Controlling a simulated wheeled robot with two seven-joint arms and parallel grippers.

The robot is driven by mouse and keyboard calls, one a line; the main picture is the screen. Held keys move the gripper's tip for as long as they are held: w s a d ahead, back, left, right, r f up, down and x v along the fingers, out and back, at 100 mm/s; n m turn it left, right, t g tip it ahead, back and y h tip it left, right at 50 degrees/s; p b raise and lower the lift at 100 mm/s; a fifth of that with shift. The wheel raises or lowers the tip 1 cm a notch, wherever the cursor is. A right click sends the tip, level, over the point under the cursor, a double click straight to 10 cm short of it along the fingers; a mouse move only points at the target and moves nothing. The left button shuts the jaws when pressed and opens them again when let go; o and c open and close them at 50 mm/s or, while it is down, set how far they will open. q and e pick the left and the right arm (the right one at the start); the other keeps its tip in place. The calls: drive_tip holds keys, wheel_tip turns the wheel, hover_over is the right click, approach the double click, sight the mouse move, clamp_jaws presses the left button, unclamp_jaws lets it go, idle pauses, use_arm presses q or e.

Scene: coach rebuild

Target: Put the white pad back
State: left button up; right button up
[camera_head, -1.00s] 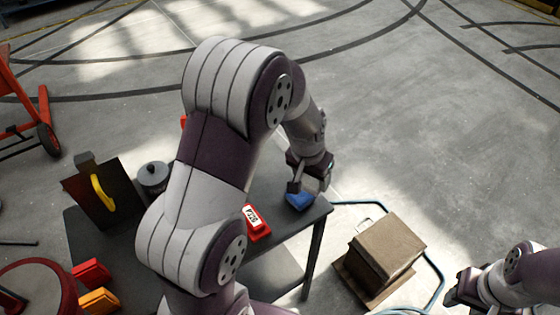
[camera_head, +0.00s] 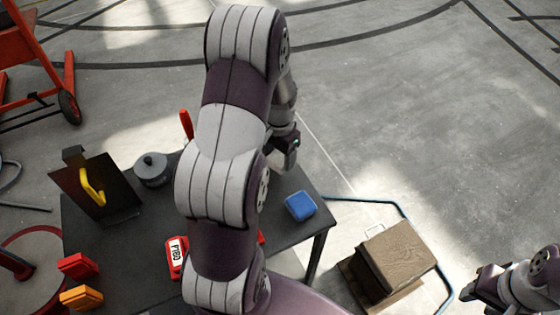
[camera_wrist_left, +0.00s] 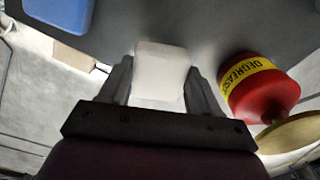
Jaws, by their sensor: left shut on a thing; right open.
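The white pad (camera_wrist_left: 160,75) is a pale rounded block between the fingers of my left gripper (camera_wrist_left: 158,88) in the left wrist view. The gripper is shut on it, above the dark table top. In the head view my left gripper (camera_head: 286,150) is at the table's far right side, and the pad is hidden there. My right gripper (camera_head: 474,292) is open and empty at the lower right, away from the table.
A blue block (camera_head: 300,206) lies near the right corner of the dark table (camera_head: 122,240). A red can labelled degreaser (camera_wrist_left: 262,88) stands close to the left gripper. A grey pot (camera_head: 152,170), a red labelled item (camera_head: 175,257) and a brown box (camera_head: 398,258) are around.

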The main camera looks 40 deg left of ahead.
sight(279, 158)
use_arm(q)
wheel_tip(279, 158, down, 3)
drive_tip(key=shift+s+f, duration=0.1)
drive_tip(key=o, duration=0.9)
drive_tip(key=shift+o, duration=0.2)
wheel_tip(279, 158, up, 12)
drive_tip(key=shift+d+f, duration=0.1)
drive_tip(key=shift+f, duration=0.1)
drive_tip(key=s+d, duration=0.4)
drive_tip(key=d, duration=0.3)
drive_tip(key=s+d+t, duration=0.1)
drive_tip(key=s+d, duration=0.4)
drive_tip(key=d, duration=0.3)
drive_tip(key=shift+s+f+n, duration=0.15)
drive_tip(key=shift+s+n, duration=0.15)
drive_tip(key=shift+n, duration=0.1)
